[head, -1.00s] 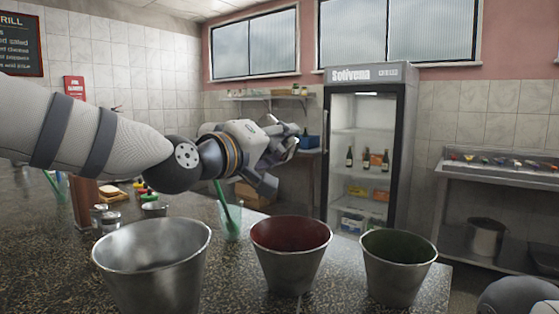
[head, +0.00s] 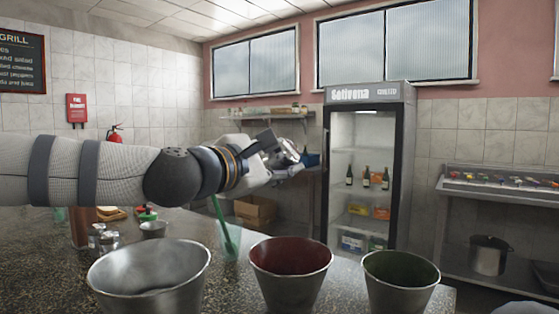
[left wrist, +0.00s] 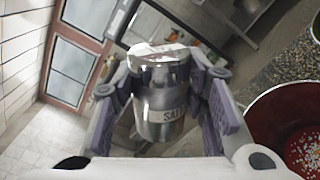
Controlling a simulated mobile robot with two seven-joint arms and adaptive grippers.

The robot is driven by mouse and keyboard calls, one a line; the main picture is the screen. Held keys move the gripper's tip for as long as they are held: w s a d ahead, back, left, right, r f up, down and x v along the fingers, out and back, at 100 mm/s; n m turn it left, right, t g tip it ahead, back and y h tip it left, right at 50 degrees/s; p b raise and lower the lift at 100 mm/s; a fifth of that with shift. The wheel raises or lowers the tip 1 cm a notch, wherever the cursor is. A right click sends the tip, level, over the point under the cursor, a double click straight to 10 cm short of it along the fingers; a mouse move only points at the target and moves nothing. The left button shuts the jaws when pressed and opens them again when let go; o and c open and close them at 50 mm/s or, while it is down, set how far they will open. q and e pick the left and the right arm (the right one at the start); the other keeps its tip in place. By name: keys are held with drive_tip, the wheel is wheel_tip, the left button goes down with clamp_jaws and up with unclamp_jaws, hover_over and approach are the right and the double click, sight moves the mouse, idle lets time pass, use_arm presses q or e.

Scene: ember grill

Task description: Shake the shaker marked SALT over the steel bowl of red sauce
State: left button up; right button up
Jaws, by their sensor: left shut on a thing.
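The steel bowl of red sauce (head: 292,285) is the middle of three bowls on the counter. It also shows at the right edge of the left wrist view (left wrist: 270,112), with pale and coloured specks on the sauce. My left gripper (head: 288,152) is raised above and behind that bowl in the head view. It is shut on a steel shaker (left wrist: 160,100), whose label is partly hidden but reads like SALT. The shaker sits between both fingers, its cap toward the top of the wrist picture. In the head view the shaker is hard to make out. My right gripper is not in view.
An empty-looking steel bowl (head: 150,285) stands left and a bowl with green contents (head: 400,282) right. Small shakers (head: 103,238) stand on the counter (head: 60,275) at left. The air around the gripper is clear.

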use_arm(q)
drive_tip(key=n, duration=0.6)
drive_tip(key=shift+r, duration=0.2)
drive_tip(key=n, duration=0.2)
drive_tip(key=r+n, duration=0.1)
drive_tip(key=n, duration=0.2)
idle(0.4)
